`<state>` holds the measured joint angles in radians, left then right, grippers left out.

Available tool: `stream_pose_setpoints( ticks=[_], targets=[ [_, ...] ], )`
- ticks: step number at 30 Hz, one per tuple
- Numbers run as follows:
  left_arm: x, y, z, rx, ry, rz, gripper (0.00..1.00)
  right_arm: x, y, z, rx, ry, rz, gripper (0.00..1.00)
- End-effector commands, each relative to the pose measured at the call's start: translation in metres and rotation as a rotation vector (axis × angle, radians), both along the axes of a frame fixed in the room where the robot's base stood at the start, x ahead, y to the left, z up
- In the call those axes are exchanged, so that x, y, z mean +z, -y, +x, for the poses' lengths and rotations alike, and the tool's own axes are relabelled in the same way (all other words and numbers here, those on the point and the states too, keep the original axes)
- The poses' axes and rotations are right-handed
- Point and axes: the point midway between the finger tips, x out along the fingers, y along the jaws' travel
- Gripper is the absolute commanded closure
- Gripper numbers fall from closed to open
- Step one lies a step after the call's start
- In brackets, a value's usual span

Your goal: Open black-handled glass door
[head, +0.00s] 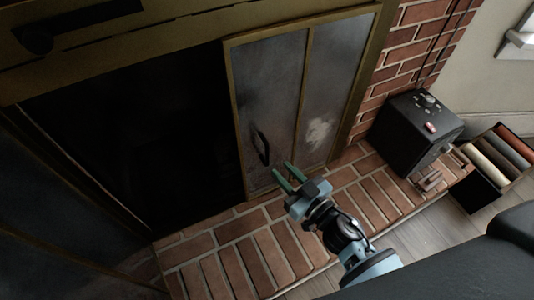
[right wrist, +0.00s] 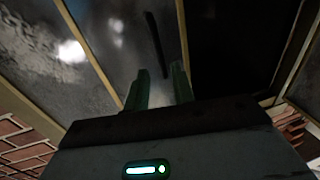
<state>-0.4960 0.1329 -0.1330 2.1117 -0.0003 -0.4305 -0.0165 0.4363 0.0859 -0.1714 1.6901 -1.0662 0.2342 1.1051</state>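The glass door (head: 270,85) is a brass-framed, smudged two-panel door on the right side of the fireplace. Its black handle (head: 261,148) is a slim upright bar low on the left panel. My right gripper (head: 282,170) is open and empty, its green fingers just below and right of the handle in the head view, apart from it. In the right wrist view the handle (right wrist: 156,45) lies beyond the fingertips (right wrist: 160,72), its lower end in line with the gap between them. The left gripper is not in view.
The dark firebox opening (head: 130,130) is left of the door. A brick hearth (head: 250,245) runs below it. A black box with knobs (head: 410,130) stands on the hearth at right, near a crate of rolls (head: 495,165). Another glass panel (head: 50,200) is at far left.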

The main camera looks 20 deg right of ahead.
Motion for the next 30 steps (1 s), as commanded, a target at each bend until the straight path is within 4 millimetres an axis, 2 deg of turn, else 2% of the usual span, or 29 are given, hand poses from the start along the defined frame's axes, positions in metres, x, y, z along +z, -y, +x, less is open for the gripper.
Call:
stream_pose_setpoints(
  ticks=[5, 9, 18, 29, 30],
  targets=[
    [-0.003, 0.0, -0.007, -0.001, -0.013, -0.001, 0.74, 0.0, -0.006, 0.016, -0.001, 0.002, 0.001, 0.75],
    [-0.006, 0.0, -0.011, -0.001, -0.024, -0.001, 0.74, 0.0, -0.014, 0.036, -0.001, 0.002, 0.0, 0.75],
    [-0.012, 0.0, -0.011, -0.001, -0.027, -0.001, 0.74, -0.001, -0.027, 0.067, -0.002, -0.001, 0.0, 0.75],
    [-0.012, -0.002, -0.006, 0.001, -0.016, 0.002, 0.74, 0.0, -0.029, 0.071, -0.002, -0.001, 0.0, 0.75],
    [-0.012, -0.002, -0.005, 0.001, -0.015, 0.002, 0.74, 0.0, -0.029, 0.071, -0.002, -0.001, 0.0, 0.79]
  ],
)
